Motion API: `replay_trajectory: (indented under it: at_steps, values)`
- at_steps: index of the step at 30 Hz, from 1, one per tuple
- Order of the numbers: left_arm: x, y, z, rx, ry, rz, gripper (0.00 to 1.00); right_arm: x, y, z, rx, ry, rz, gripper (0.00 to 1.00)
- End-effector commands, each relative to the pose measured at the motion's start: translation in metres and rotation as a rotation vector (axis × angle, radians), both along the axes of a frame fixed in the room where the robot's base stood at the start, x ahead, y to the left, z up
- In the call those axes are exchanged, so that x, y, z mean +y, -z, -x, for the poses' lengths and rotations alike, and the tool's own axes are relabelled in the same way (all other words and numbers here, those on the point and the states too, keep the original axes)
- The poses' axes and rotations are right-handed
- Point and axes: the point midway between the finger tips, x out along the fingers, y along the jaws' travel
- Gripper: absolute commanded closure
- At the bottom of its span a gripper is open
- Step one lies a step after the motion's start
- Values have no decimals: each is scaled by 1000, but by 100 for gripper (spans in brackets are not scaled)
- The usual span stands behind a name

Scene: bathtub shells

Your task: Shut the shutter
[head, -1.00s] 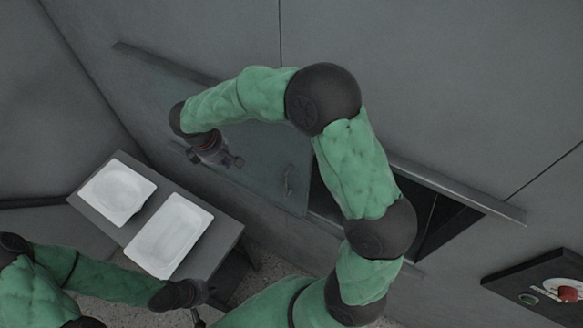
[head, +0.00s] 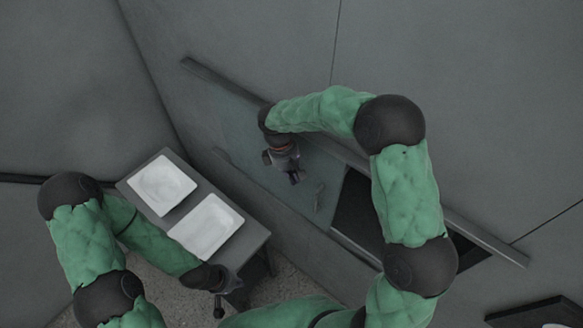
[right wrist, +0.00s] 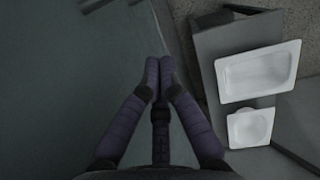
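The shutter is a greenish, glassy panel (head: 238,128) set in rails on the grey wall. A small handle (head: 318,197) is near its right edge. Right of the panel, a dark opening (head: 362,215) shows, partly hidden by my right arm. My right gripper (head: 294,177) is in front of the panel, left of the handle; contact cannot be told. In the right wrist view its purple fingers (right wrist: 160,62) are together with nothing seen between them, and the panel (right wrist: 60,70) fills the left side. My left gripper (head: 221,300) hangs low, away from the shutter; its fingers are unclear.
A grey table (head: 262,235) holds two white basins, one (head: 163,184) at the back and one (head: 207,226) nearer. The upper rail (head: 485,240) runs along the wall past the opening. A dark board (head: 530,308) is at the lower right.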

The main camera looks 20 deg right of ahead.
Motion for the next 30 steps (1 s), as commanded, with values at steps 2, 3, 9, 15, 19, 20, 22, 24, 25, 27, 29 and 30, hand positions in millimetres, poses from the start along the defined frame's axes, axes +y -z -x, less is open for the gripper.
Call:
replay_trajectory:
  at_steps: [2, 3, 9, 15, 19, 20, 22, 24, 25, 27, 29, 30]
  values:
    - [0, -4, 0, 0, 0, 0, 100, -3, 14, 4, 5, 1, 0, 100]
    - [0, -5, 0, 0, 0, 0, 100, -5, 22, 5, 4, 1, 0, 100]
    - [0, -14, 0, 0, 0, 0, 100, -21, 33, 19, -1, 2, 0, 100]
    - [0, -19, 0, 0, 0, 0, 100, -33, 34, 30, -1, 1, -1, 100]
    - [0, -20, 0, 0, 0, 0, 100, -36, 35, 33, 0, 0, 0, 100]
    - [0, -20, 0, 0, 0, 0, 100, -36, 35, 33, 0, 0, 0, 100]
    - [0, -20, 0, 0, 0, 0, 100, -36, 35, 33, -1, 0, -1, 100]
    - [0, -20, 0, 0, 0, 0, 100, -36, 35, 33, -1, 0, -1, 100]
    - [0, -20, 0, 0, 0, 0, 100, -36, 35, 33, -1, 0, -1, 100]
    - [0, -20, 0, 0, 0, 0, 100, -36, 35, 33, -1, 0, -1, 100]
    - [0, -20, 0, 0, 0, 0, 100, -36, 35, 33, -1, 0, -1, 100]
    - [0, -19, 0, 0, 0, 0, 100, -36, 35, 33, -1, 0, -1, 100]
